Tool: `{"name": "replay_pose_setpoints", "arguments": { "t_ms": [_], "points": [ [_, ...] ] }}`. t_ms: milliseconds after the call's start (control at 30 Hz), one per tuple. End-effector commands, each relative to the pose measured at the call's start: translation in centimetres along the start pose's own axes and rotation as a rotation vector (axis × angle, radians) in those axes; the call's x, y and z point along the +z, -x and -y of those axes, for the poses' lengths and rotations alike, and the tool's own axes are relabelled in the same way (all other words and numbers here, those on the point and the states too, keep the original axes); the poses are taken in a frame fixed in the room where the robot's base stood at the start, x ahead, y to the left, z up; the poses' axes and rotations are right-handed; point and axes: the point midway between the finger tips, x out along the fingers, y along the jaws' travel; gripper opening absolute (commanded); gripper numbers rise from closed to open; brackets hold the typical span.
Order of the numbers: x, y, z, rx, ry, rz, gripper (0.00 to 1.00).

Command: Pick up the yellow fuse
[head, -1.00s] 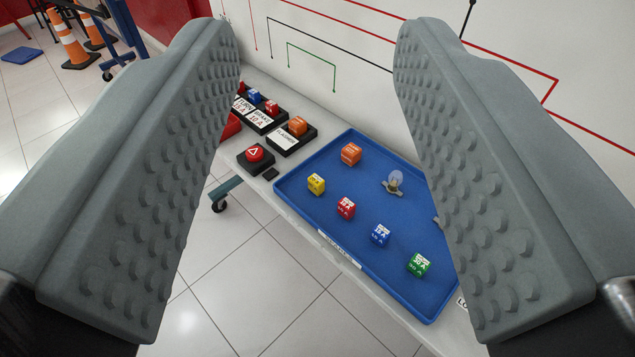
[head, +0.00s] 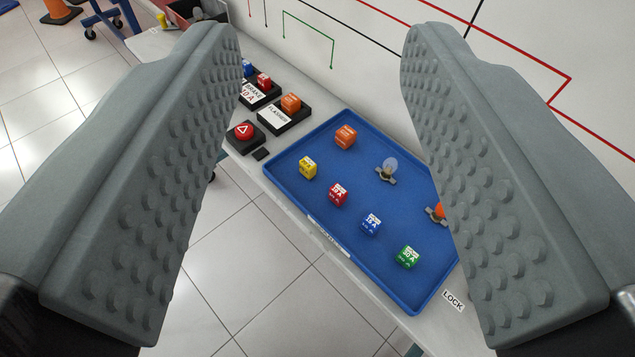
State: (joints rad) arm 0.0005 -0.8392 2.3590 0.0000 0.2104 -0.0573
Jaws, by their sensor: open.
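The yellow fuse (head: 308,167) is a small cube with a white label on top. It sits in the blue tray (head: 372,296), near the tray's left edge. My gripper (head: 320,170) is open and empty, with its two grey studded fingers wide apart at the left and right of the picture. The fuse shows between the fingers, beyond and below them, and nothing touches it. The right finger hides the right part of the tray.
In the tray are an orange cube (head: 345,136), red fuse (head: 338,194), blue fuse (head: 371,224), green fuse (head: 406,256) and a clear bulb (head: 388,171). Black holders with fuses and a red button (head: 244,132) stand left of the tray. A white wall (head: 370,60) rises behind.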

Motion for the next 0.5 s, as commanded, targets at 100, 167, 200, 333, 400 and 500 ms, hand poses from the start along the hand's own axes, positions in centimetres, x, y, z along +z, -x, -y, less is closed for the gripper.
{"name": "replay_pose_setpoints", "arguments": {
  "t_ms": [100, 167, 200, 333, 400, 500],
  "points": [
    [0.5, -3.1, 0.0, -0.01, 0.062, 0.127, 0.42],
    [0.8, -4.5, 0.0, -0.019, 0.096, 0.19, 0.42],
    [1.2, -5.5, 0.0, -0.026, 0.119, 0.234, 0.42],
    [2.1, -8.3, 0.0, -0.055, 0.189, 0.371, 0.42],
    [2.6, -9.8, 0.0, -0.076, 0.227, 0.446, 0.42],
    [3.5, -11.8, 0.1, -0.11, 0.279, 0.551, 0.42]
  ]
}}
